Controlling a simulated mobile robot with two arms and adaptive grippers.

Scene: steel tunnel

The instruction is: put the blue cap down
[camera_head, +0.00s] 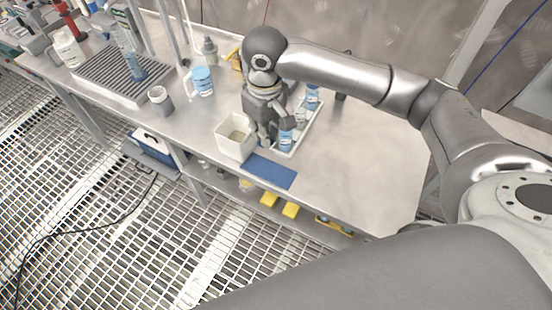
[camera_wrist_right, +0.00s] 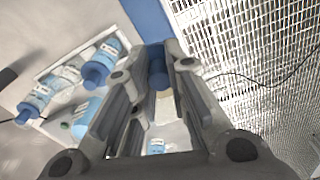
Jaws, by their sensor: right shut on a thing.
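My right gripper (camera_head: 268,138) points down between the white tray and the white open box. In the right wrist view, the blue cap (camera_wrist_right: 158,75) sits between the fingertips of this gripper (camera_wrist_right: 156,70), which is shut on it. The cap is hard to make out in the head view. The blue mat (camera_head: 268,171) lies flat at the table's front edge. It also shows beyond the fingertips in the right wrist view (camera_wrist_right: 150,20). My left gripper is not in view.
The white tray (camera_head: 285,154) holds blue-labelled bottles (camera_head: 286,141) beside the gripper. The white box (camera_head: 236,137) stands on its other side. A blue-labelled jug (camera_head: 201,81) and a small jar (camera_head: 160,99) stand further left. The steel table (camera_head: 360,170) is clear on the right.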

